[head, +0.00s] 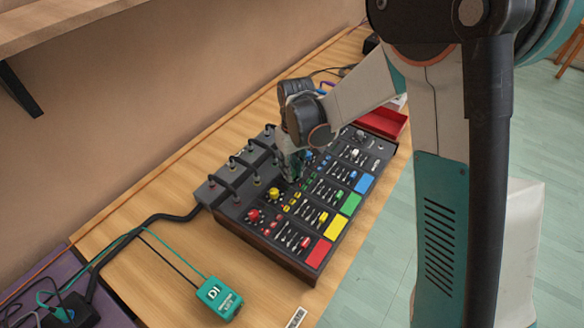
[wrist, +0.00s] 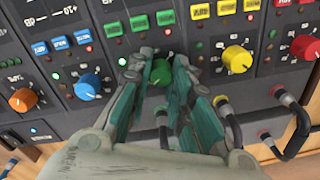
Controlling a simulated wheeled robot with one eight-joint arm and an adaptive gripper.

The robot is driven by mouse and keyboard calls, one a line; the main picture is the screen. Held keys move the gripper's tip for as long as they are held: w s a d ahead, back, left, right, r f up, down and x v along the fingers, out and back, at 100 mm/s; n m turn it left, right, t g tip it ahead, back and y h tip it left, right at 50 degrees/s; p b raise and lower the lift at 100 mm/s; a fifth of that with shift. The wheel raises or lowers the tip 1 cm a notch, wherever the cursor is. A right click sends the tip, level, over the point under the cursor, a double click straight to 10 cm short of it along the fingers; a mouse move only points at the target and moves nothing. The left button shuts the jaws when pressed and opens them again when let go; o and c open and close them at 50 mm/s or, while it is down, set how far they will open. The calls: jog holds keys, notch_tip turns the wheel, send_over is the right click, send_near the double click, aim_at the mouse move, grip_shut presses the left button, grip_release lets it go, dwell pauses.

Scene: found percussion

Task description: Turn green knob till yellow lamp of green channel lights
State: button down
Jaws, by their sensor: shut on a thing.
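The green knob (wrist: 160,72) sits on the dark mixer panel (wrist: 110,65), between the two teal fingers of my gripper (wrist: 159,66) in the wrist view. The fingers are shut on it from left and right, and its lower part is partly covered. In the head view my gripper (head: 291,179) reaches down onto the mixer (head: 262,243) and hides the green knob. The green channel has green buttons (wrist: 139,23) above the knob and a green pad (head: 350,204) at its front. A small red light glows beside the buttons. I cannot make out a lit yellow lamp there.
The blue knob (wrist: 87,86) and yellow knob (wrist: 237,58) stand on either side of my fingers. Cables (wrist: 296,130) loop along the mixer's back edge. A teal DI box (head: 218,298) and a red tray (head: 384,122) are on the wooden table.

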aim_at(294, 171)
jog(key=shift+m, duration=2.8)
jog(key=c, duration=1.4)
grip_release()
jog(key=shift+r, duration=0.1)
jog(key=r, duration=1.1)
jog(key=shift+d+r, duration=0.3)
jog(key=shift+r, duration=0.1)
